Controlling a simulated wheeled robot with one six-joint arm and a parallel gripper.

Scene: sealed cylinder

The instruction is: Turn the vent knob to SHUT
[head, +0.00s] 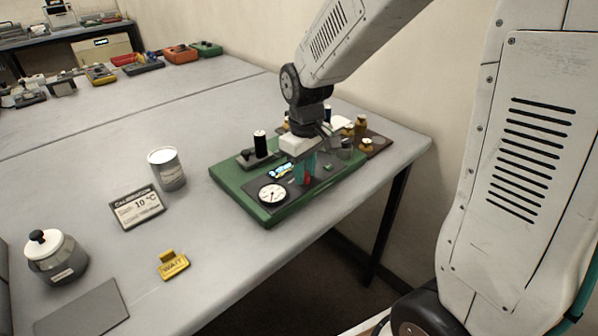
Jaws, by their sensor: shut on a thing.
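A green apparatus board (228,187) with a dark panel stands on the grey table. A round white dial gauge (273,193) sits at the panel's front left. My gripper (305,174) points down over the panel, right of the gauge. Its fingers are shut on a small red part (307,181), which looks like the vent knob. The fingers hide most of it, so I cannot read its setting. A small lit display (281,171) shows just left of the fingers.
Brass weights (361,124) stand behind on a brown base. The table between is clear.

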